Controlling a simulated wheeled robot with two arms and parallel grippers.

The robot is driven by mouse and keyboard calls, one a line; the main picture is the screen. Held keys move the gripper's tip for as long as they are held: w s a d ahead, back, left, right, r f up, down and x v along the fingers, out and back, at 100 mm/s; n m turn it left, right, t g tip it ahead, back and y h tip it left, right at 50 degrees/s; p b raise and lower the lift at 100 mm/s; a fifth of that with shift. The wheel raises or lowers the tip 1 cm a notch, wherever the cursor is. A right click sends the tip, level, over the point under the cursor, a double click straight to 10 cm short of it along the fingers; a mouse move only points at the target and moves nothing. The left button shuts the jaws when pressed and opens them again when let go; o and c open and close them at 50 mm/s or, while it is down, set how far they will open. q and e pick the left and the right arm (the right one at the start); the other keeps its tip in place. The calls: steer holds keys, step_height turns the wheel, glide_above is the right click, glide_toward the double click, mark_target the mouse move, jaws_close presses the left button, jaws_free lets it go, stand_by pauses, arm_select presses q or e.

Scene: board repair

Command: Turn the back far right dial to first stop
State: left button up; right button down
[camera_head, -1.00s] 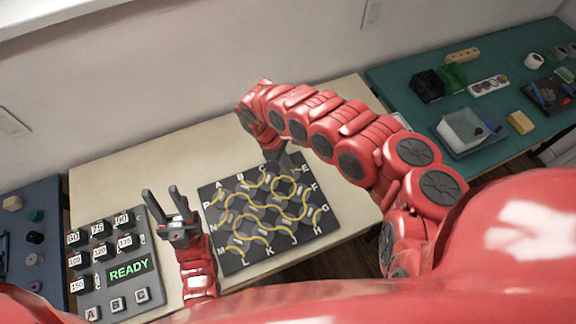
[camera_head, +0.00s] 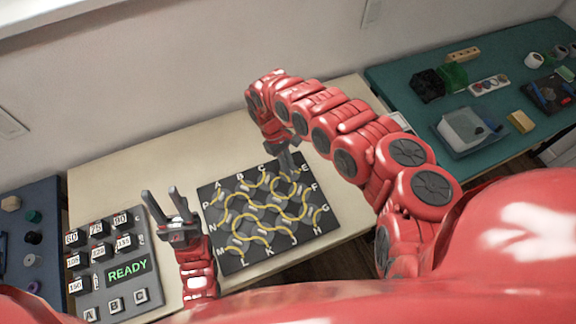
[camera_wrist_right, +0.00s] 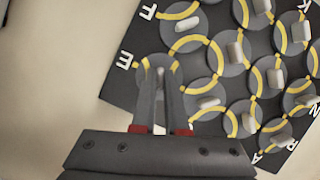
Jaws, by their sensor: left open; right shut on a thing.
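The dark board (camera_head: 232,262) lies on the beige table, with several round dials joined by yellow curved lines and white letters along its edges. My right gripper (camera_head: 287,168) reaches down to the board's back right corner, beside the letter E. In the right wrist view, its fingers (camera_wrist_right: 160,82) are closed around the small grey knob (camera_wrist_right: 160,71) of the corner dial (camera_wrist_right: 145,76) near E. The fingers hide part of that dial. My left gripper (camera_head: 161,193) is open and empty, pointing up to the left of the board.
A grey panel (camera_head: 158,291) with numbered buttons and a green READY display stands left of my left gripper. A teal table (camera_head: 400,75) with a grey tray (camera_head: 470,146) and several small items is at the right. Bare table lies behind the board.

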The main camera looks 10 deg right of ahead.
steer(key=m+y+p, duration=0.1)
steer(key=m, duration=0.2)
steer(key=shift+w+r+m+y, duration=0.1)
steer(key=shift+m+y, duration=0.2)
steer(key=shift+m, duration=0.1)
steer(key=m+y+p, duration=0.1)
steer(key=m, duration=0.1)
steer(key=m+p, duration=0.1)
steer(key=m, duration=0.1)
steer(key=shift+d+m+g+y, duration=0.2)
steer(key=shift+m+g+y, duration=0.1)
steer(key=shift+g+y, duration=0.1)
steer(key=shift+m, duration=0.8)
steer(key=shift+d+m+t+y+p, duration=0.1)
steer(key=shift+m+t+y+p, duration=0.55)
steer(key=shift+m, duration=0.95)
steer(key=shift+y, duration=0.25)
steer(key=shift+g, duration=0.25)
steer(key=c, duration=0.9)
jaws_free()
steer(key=shift+c, duration=0.2)
